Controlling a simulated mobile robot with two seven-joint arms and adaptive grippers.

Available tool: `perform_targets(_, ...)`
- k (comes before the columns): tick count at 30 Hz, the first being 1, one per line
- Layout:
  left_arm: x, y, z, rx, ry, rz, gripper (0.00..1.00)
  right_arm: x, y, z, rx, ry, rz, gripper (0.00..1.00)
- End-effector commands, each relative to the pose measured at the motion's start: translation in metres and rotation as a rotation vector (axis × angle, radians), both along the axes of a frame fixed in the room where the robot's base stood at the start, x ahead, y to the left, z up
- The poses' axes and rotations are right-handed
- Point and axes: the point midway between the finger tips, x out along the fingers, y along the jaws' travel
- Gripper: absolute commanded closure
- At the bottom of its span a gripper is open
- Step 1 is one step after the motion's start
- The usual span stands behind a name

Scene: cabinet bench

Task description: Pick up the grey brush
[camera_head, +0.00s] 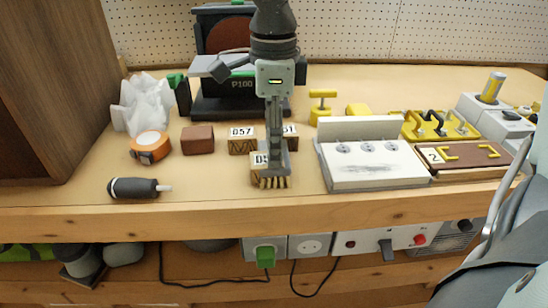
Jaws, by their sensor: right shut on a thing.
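The grey brush (279,166) is upright near the bench's front edge, with its tan bristles pointing down. My right gripper (273,140) reaches down from above and is shut on the brush. The fingers cover part of the brush's upper end. The bristles are at or just above the bench top; I cannot tell whether they touch. My left gripper is not in view.
Wooden blocks marked 057 (242,141) stand right behind and beside the brush. A white-topped fixture (372,169) is close on the right. A brown block (197,139), an orange tape roll (150,147) and a black-handled tool (133,188) lie left. The front strip is clear.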

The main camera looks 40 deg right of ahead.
Motion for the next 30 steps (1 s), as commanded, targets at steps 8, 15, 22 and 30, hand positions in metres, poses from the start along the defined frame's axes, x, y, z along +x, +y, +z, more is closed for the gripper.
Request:
perform_targets(8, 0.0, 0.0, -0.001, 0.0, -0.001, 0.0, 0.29, -0.003, -0.001, -0.007, 0.0, 0.013, 0.0, 0.78)
perform_targets(15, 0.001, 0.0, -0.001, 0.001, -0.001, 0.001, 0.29, -0.003, -0.001, 0.004, 0.0, 0.013, 0.0, 0.78)
perform_targets(22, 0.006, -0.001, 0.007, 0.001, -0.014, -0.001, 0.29, -0.002, 0.0, 0.03, -0.001, 0.006, -0.001, 0.78)
perform_targets(30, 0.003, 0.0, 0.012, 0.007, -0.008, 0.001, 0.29, -0.01, 0.023, 0.051, -0.002, 0.006, 0.003, 0.78)
